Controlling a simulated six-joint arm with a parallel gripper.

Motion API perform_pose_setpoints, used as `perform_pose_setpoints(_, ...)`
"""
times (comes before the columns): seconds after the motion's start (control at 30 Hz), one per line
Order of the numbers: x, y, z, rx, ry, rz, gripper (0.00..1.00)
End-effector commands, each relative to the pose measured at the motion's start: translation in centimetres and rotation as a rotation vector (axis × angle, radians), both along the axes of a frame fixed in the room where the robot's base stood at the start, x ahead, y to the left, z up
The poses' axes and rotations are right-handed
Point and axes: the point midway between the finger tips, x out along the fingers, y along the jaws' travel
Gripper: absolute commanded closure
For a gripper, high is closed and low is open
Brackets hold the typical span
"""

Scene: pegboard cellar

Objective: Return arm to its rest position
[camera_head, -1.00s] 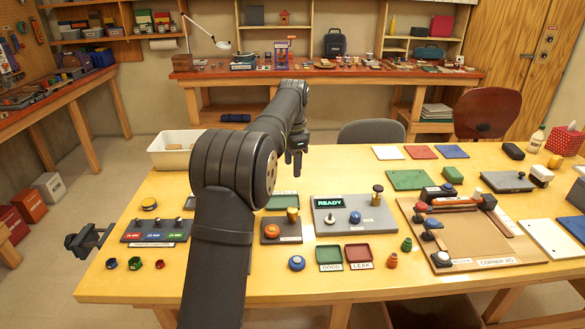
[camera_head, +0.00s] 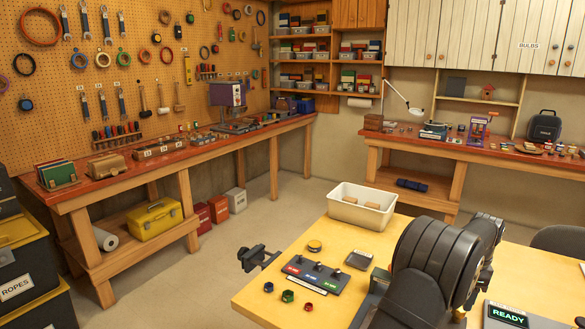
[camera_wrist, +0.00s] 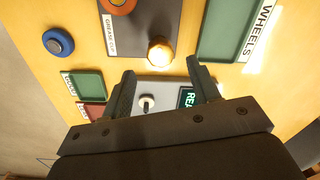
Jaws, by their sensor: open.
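My gripper (camera_wrist: 160,68) shows in the wrist view with its two dark fingers spread and nothing between them. I cannot tell the exact height, but no contact shows. In the head view my dark arm rises at the lower right, and my gripper is hidden or out of frame there. The same display, reading READY (camera_head: 507,315), is at the bottom right.
In the head view a white bin (camera_head: 345,207) and a three-colour panel (camera_head: 315,272) stand left of my arm. Open floor lies beyond the table.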

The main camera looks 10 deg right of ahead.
Motion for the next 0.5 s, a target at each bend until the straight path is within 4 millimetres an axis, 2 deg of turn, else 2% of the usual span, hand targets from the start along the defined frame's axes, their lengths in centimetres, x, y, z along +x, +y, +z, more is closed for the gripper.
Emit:
perform_pose_setpoints(0.03,0.0,0.0,-1.1,0.003,0.002,0.000,0.44)
perform_pose_setpoints(0.2,0.1,0.0,-3.5,0.002,0.001,0.000,0.44)
perform_pose_setpoints(0.5,0.1,-0.1,-4.9,0.000,0.000,0.001,0.44)
